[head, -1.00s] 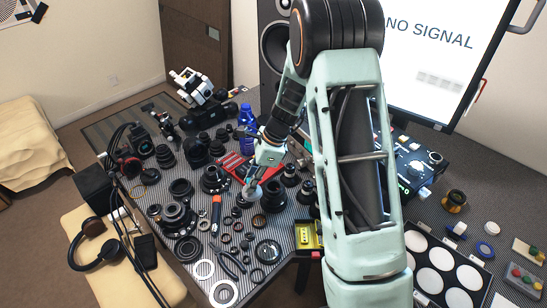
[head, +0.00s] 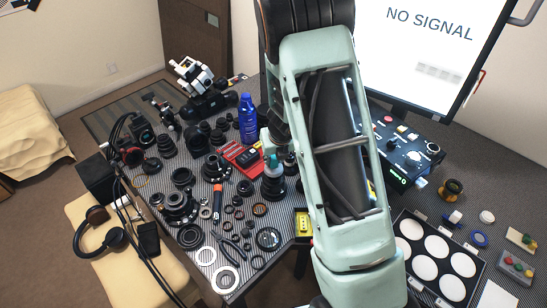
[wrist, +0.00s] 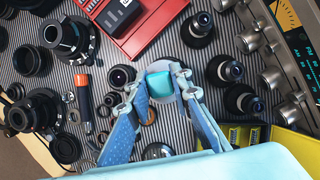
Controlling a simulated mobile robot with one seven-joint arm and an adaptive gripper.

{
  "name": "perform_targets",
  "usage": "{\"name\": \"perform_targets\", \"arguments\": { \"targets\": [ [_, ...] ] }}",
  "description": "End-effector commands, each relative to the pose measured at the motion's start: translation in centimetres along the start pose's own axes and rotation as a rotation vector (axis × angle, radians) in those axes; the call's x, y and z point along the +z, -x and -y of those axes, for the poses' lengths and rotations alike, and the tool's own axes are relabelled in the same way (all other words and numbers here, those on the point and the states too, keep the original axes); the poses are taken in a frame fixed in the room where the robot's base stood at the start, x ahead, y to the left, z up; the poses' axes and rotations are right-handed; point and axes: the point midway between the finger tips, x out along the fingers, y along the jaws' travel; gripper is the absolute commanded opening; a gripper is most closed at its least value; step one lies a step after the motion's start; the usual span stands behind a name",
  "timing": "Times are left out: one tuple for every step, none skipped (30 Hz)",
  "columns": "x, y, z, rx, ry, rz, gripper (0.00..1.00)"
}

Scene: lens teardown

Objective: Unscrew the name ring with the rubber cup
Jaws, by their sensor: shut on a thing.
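The rubber cup has a teal grip (wrist: 160,85) and is held between my fingertips in the wrist view. In the head view its teal and grey body (head: 272,167) stands upright above a black lens (head: 273,189). The cup overlaps the lens's top; I cannot tell whether they touch. My gripper (wrist: 163,80) is shut on the teal grip. In the head view my gripper is mostly hidden by my arm. The name ring is not clearly visible; the cup covers the lens's front.
A red case (wrist: 130,20) lies near the gripper. Several black lenses stand around, some close on the right in the wrist view. A yellow box (head: 303,223) sits at the table's front edge. A blue bottle (head: 248,118) stands behind. Loose rings (head: 225,278) lie toward the front.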

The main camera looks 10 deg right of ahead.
Motion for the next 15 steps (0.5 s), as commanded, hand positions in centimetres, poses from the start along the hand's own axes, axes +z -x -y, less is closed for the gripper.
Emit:
{"name": "perform_targets", "arguments": {
  "targets": [
    [-0.41, -1.01, -0.01, 0.0, 0.001, 0.0, 0.0],
    [-0.52, -1.29, -0.02, 0.001, 0.001, 0.0, 0.0],
    [-0.67, -1.64, -0.02, 0.001, 0.002, 0.0, 0.0],
    [-0.78, -1.91, -0.03, 0.001, 0.002, 0.0, 0.0],
    [-0.7, -1.78, -0.03, 0.001, 0.003, 0.001, 0.0],
    [-0.54, -1.41, -0.03, 0.001, 0.003, 0.001, 0.0],
    [-0.54, -1.39, -0.03, 0.001, 0.003, 0.001, 0.0],
    [-0.56, -1.4, -0.04, 0.001, 0.003, 0.0, 0.0],
    [-0.58, -1.43, -0.04, 0.001, 0.002, 0.0, 0.0],
    [-0.6, -1.46, -0.04, 0.001, 0.002, 0.0, 0.0],
    [-0.62, -1.5, -0.05, 0.001, 0.002, 0.0, 0.0],
    [-0.66, -1.56, -0.05, 0.001, 0.002, 0.0, 0.0],
    [-0.69, -1.6, -0.06, 0.001, 0.002, 0.0, 0.0],
    [-0.71, -1.64, -0.06, 0.001, 0.002, 0.0, 0.0],
    [-0.74, -1.68, -0.07, 0.001, 0.003, 0.0, 0.0]
  ]
}}
